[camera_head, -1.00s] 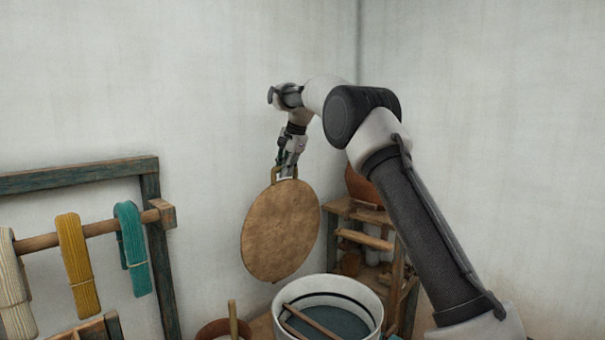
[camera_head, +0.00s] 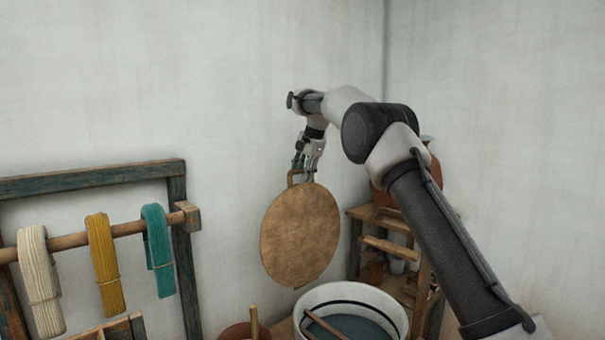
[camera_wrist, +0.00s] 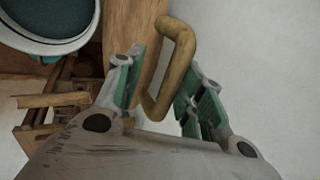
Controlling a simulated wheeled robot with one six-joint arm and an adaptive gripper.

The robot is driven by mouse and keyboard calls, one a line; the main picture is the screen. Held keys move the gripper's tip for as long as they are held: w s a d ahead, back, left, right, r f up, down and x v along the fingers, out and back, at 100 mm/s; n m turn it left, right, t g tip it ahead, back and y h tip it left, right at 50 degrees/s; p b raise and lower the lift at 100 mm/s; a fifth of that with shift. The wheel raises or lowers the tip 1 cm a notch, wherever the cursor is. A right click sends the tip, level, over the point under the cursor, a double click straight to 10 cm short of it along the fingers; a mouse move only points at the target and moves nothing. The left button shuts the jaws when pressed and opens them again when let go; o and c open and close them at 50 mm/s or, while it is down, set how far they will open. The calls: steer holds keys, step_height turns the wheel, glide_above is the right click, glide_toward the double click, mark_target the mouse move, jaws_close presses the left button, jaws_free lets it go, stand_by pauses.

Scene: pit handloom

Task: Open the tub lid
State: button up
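My gripper (camera_head: 309,176) is at the handle. In the wrist view, the handle (camera_wrist: 184,48) lies between my spread, green-padded fingers (camera_wrist: 160,85), with a gap beside the right finger. The fingers look open. The lid's lower edge meeting the tub is unclear. The tub rim shows in the wrist view (camera_wrist: 62,50).
A stick (camera_head: 326,325) lies across the tub. A wooden shelf (camera_head: 383,246) with small pots stands to the right. A wooden rack (camera_head: 180,250) with white, yellow and teal yarn hanks is at the left. A reddish pot (camera_head: 236,331) is at bottom centre. Walls are close behind the lid.

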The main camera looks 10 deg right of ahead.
steer(key=v, duration=1.2)
